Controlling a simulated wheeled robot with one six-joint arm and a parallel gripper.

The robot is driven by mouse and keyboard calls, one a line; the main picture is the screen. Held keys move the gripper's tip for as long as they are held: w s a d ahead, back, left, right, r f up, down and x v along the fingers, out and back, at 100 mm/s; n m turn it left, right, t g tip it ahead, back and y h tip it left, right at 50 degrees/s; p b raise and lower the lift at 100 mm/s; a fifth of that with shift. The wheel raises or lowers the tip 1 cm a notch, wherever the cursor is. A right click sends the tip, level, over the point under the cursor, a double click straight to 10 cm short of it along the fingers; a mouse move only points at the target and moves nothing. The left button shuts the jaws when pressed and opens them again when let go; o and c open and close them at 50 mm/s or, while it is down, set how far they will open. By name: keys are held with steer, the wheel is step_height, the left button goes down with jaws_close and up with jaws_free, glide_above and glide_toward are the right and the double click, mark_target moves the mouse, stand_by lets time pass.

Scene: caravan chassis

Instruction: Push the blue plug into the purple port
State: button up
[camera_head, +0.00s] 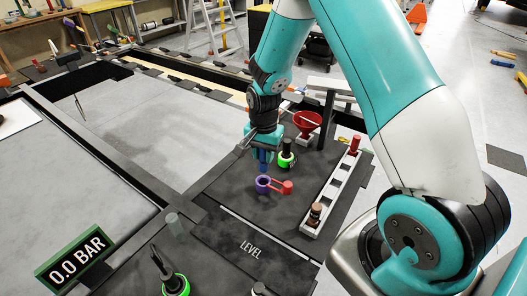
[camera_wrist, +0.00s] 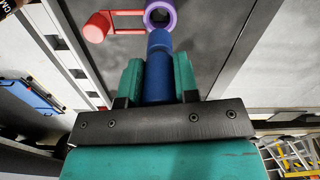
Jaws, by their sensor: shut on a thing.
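My gripper (camera_head: 263,155) is shut on the blue plug (camera_wrist: 159,65), which points out between the two teal fingers in the wrist view. In the head view the blue plug (camera_head: 263,157) hangs below the gripper, above the dark panel. The purple port (camera_wrist: 160,14) is a ring just beyond the plug's tip in the wrist view. In the head view the purple port (camera_head: 263,184) sits on the panel below the plug. The plug looks apart from the port, though its tip overlaps the ring's near edge in the wrist view. A red part (camera_head: 285,187) joins the port's right side.
A black and green fitting (camera_head: 287,155) stands close behind the plug. A red funnel (camera_head: 307,122) is farther back. A white slotted rail (camera_head: 332,192) with red and brown pegs runs to the right. A 0.0 BAR display (camera_head: 76,258) is at the lower left.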

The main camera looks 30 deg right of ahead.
mark_target(264, 164)
steer(key=shift+f+b, duration=0.95)
steer(key=shift+f, duration=0.85)
steer(key=shift+f+b, duration=0.9)
steer(key=shift+f, duration=0.8)
stand_by(0.3)
steer(key=shift+r, duration=0.2)
steer(key=shift+r+p, duration=1.2)
steer(key=shift+r, duration=0.1)
